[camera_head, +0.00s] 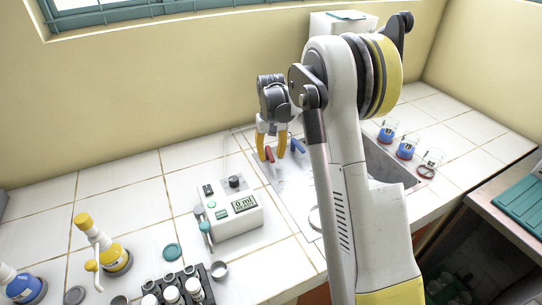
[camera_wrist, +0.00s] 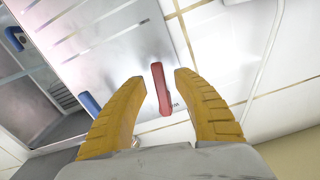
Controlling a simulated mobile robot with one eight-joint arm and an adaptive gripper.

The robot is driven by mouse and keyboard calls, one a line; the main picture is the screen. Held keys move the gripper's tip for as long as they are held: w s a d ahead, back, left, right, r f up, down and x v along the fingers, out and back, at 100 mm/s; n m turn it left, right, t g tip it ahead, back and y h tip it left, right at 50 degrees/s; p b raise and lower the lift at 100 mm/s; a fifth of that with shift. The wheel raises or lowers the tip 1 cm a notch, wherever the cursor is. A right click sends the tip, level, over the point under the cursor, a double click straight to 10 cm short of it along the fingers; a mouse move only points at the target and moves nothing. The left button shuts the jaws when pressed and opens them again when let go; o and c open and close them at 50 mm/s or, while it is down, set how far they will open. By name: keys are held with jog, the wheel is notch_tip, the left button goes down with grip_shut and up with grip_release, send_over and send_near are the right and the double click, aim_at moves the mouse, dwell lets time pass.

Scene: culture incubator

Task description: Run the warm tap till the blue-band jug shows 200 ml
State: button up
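My gripper (camera_head: 272,157) is open above the sink's metal deck, near the back wall. In the wrist view its yellow fingers (camera_wrist: 160,82) stand apart on either side of a red tap lever (camera_wrist: 161,89), with no clear grip on it. The red lever also shows by the fingers in the head view (camera_head: 268,154). A blue lever (camera_head: 297,146) is to its right there and at left in the wrist view (camera_wrist: 89,104). Small jugs stand right of the sink, including a blue-looking one (camera_head: 387,131); their bands and scales are too small to read. My arm hides part of the sink.
A white box with a small display (camera_head: 240,215) stands left of the sink and seems to read 0 ml. A dark vial rack (camera_head: 182,290), yellow-capped bottle (camera_head: 115,258) and blue bottle (camera_head: 24,286) are at front left. The sink basin (camera_head: 385,165) lies behind my arm.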

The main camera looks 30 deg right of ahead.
grip_shut()
jog(key=shift+d+n+p, duration=0.2)
jog(key=shift+d+n, duration=0.05)
jog(key=shift+n, duration=0.4)
jog(key=shift+d+n+p, duration=0.15)
jog(key=shift+d+n, duration=0.1)
jog(key=shift+n, duration=0.4)
grip_release()
jog(key=shift+r, duration=0.1)
